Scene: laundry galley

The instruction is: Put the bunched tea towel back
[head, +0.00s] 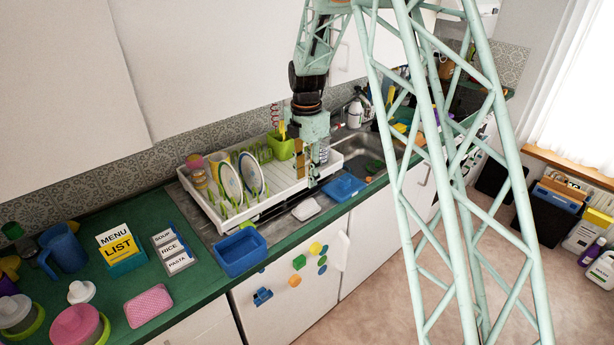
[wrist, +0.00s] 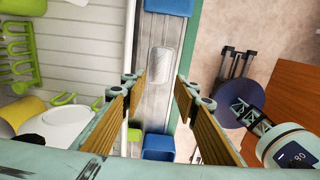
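A small pale grey-white item (head: 306,209) lies on the steel counter strip in front of the dish rack, between two blue trays. It looks like the bunched tea towel, though its folds are hard to make out. In the wrist view the pale item (wrist: 161,62) lies on the steel strip, ahead of the fingertips and near the middle. My gripper (head: 307,172) hangs above the front right part of the rack, pointing down. In the wrist view my gripper (wrist: 155,84) has its wooden-faced fingers wide apart with nothing between them.
A white dish rack (head: 225,215) with plates and green holders stands behind the strip. The left blue tray (head: 241,254) and right blue tray (head: 344,187) flank the pale item. A sink (head: 370,150) is further right. A pink textured pad (head: 148,305) lies on the green counter.

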